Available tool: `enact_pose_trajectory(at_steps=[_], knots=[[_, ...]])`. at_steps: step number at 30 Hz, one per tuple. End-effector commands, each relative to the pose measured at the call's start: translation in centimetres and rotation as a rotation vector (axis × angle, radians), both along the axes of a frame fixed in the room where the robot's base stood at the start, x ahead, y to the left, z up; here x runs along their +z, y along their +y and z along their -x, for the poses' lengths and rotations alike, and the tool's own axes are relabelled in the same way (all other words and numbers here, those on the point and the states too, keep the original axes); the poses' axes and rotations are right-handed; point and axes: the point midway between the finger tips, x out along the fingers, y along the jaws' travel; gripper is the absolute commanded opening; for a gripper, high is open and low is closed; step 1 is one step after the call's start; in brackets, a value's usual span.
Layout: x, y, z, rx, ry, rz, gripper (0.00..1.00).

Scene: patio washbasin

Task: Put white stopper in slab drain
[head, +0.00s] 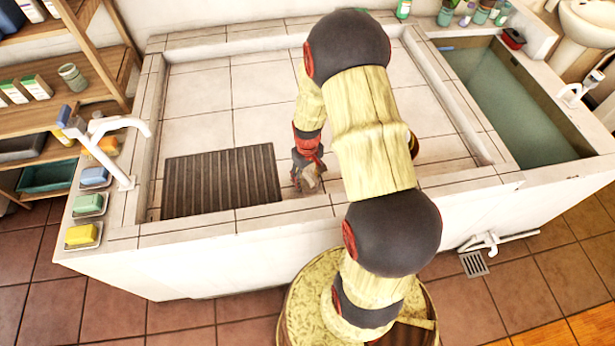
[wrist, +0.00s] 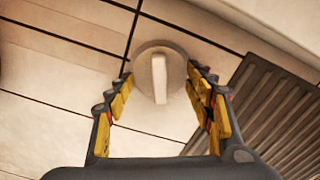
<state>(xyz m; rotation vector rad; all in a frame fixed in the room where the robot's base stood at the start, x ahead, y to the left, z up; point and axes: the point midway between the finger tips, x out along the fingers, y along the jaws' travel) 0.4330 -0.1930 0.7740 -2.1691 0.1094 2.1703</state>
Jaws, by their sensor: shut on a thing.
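The white stopper (wrist: 146,73) shows in the wrist view as a round pale disc with a raised bar handle. It sits between the fingertips of my gripper (wrist: 160,88), which is shut on it. In the head view my gripper (head: 308,178) is low over the tiled slab (head: 200,100), near its front edge and just right of the ribbed dark mat. I cannot tell whether the stopper touches the tiles. I cannot make out a drain hole in the slab; the disc or my arm may hide it.
The ribbed mat (head: 222,182) lies left of my gripper. A white tap (head: 115,135) and several soap dishes line the left rim. A water-filled basin (head: 510,100) is at the right. The slab's back left is clear. A grate (head: 474,264) is in the floor.

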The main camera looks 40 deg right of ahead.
Motion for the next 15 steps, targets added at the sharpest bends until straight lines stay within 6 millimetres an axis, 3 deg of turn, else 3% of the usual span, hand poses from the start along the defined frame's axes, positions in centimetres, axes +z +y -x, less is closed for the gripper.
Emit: enact_pose_trajectory(at_steps=[8, 9, 15], knots=[[-0.57, 0.00, 0.00, 0.000, 0.000, 0.000, 0.29], [-0.59, 0.00, -0.01, 0.000, 0.000, 0.000, 0.54], [-0.52, 0.00, -0.01, 0.000, 0.000, 0.000, 0.61]])
